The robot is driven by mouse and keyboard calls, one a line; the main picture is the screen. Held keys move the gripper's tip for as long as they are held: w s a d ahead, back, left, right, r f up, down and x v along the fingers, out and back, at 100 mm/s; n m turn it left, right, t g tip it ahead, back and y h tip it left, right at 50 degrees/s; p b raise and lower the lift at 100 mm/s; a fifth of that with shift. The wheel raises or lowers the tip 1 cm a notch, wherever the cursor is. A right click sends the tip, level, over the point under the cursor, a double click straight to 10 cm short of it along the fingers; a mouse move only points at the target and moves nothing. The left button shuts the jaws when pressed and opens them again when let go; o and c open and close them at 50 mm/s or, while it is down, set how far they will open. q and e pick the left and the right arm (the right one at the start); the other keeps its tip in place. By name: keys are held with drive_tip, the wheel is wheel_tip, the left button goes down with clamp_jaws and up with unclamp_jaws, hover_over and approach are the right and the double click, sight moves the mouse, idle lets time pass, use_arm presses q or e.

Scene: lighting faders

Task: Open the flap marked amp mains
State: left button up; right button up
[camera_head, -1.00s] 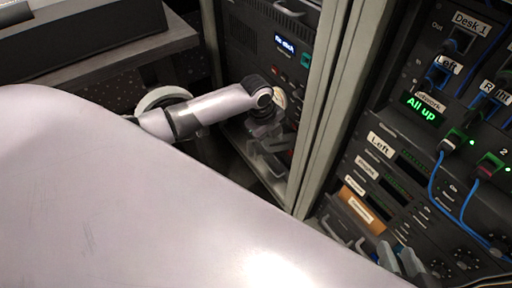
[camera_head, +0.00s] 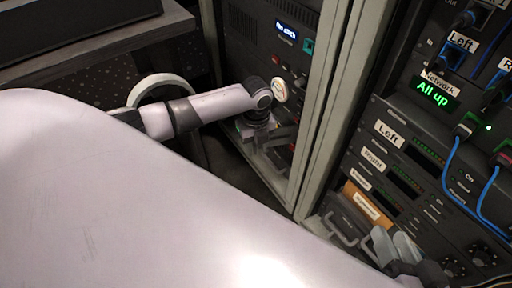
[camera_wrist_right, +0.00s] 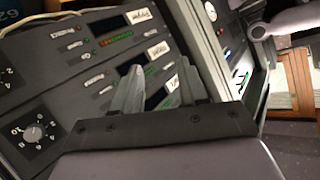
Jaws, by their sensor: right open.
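I cannot read "amp mains" on any label. In the head view, an orange-tan labelled strip (camera_head: 366,204) sits low on the right rack, under several white-labelled units; its small text is unreadable. My right gripper (camera_head: 396,246) is just right of and below this strip, its two pale fingers apart and empty. In the right wrist view, the right gripper (camera_wrist_right: 160,88) is open in front of the rack's labelled panels; I cannot tell whether it touches them. My left gripper (camera_head: 264,150) is beside the left rack, its fingers small and unclear.
The right rack carries a green "All up" display (camera_head: 433,92) and blue cables (camera_head: 447,170). A pale upright post (camera_head: 325,110) separates it from the left rack (camera_head: 245,40). A desk (camera_head: 100,55) stands at the back left. A knob (camera_wrist_right: 33,133) shows in the wrist view.

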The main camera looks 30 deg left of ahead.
use_arm(q)
clamp_jaws()
drive_tip(key=shift+s+d+r+p, duration=0.15)
drive_tip(key=shift+p, duration=0.4)
drive_tip(key=shift+s+d+f+n+p, duration=0.1)
drive_tip(key=shift+s+d+n+p, duration=0.35)
drive_tip(key=shift+d+p, duration=0.45)
drive_tip(key=shift+s+d+f+n+p, duration=0.1)
drive_tip(key=shift+s+d+n+p, duration=0.15)
drive_tip(key=shift+d+n+p, duration=0.6)
drive_tip(key=shift+s+d+f+n+p, duration=0.1)
drive_tip(key=shift+s+d+n+p, duration=0.2)
drive_tip(key=shift+d+p, duration=0.65)
use_arm(e)
drive_tip(key=shift+s+d+r+n+h, duration=0.25)
drive_tip(key=shift+d+h, duration=0.3)
drive_tip(key=shift+d, duration=0.3)
drive_tip(key=shift+s+d+r+n+h, duration=0.15)
drive_tip(key=shift+s+d+r+h, duration=0.15)
drive_tip(key=shift+d+h, duration=0.45)
drive_tip(key=shift+s+d+r+n+h, duration=0.25)
drive_tip(key=shift+d+h, duration=0.15)
drive_tip(key=shift+d, duration=0.6)
use_arm(q)
drive_tip(key=shift+a, duration=0.3)
unclamp_jaws()
drive_tip(key=shift+r, duration=0.1)
